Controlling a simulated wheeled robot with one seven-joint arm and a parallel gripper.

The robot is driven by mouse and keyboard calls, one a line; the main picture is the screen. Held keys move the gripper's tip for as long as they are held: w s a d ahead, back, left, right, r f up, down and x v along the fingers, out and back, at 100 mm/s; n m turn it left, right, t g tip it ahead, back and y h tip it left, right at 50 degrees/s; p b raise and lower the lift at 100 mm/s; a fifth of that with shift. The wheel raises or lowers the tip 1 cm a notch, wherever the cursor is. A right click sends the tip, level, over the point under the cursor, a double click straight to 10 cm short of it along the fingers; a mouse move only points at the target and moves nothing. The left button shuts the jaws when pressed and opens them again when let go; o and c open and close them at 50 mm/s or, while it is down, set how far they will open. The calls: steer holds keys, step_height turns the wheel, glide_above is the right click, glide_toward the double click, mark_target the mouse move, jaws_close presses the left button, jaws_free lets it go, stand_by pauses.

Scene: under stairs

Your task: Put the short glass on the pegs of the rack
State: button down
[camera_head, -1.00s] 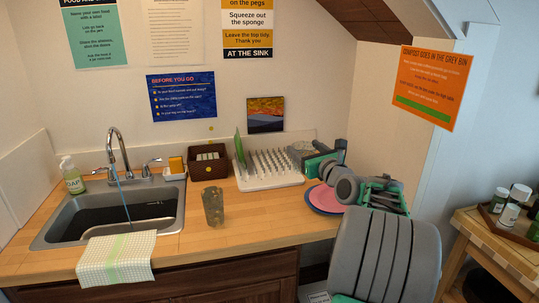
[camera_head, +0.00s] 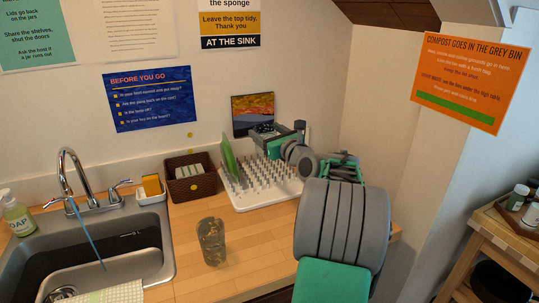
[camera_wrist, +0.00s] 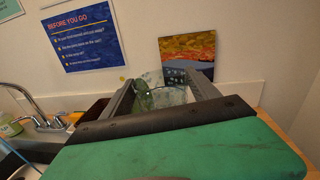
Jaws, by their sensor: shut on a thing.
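The white rack (camera_head: 258,203) with rows of upright grey pegs stands at the back of the wooden counter. My gripper (camera_head: 278,135) is above the rack's back right part, in front of the small landscape picture. In the wrist view my gripper (camera_wrist: 162,90) is shut on a clear glass (camera_wrist: 168,97), which appears to be the short glass. Its lower part is hidden by my gripper, and it is hard to make out in the head view. A taller patterned glass (camera_head: 212,242) stands upright on the counter in front of the rack.
A green flat item (camera_head: 229,158) stands at the rack's left end. A brown basket (camera_head: 192,178), a small white holder (camera_head: 150,190) and the sink (camera_head: 160,240) lie further left. The wall is close behind. My arm covers the counter to the right.

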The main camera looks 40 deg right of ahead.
steer(key=w+d+f, duration=0.2)
steer(key=d+f, duration=0.1)
steer(key=f, duration=0.1)
steer(key=w+d+f+p, duration=0.1)
steer(key=w+d+f, duration=0.1)
steer(key=d+f, duration=0.2)
steer(key=w+d+f+p, duration=0.1)
steer(key=w+d+f, duration=0.1)
steer(key=d+f, duration=0.1)
steer(key=shift+w+d+f, duration=0.15)
steer(key=shift+w+f, duration=0.25)
steer(key=shift+f, duration=0.2)
steer(key=shift+f, duration=0.1)
steer(key=shift+c, duration=1)
jaws_free()
steer(key=shift+f, duration=0.1)
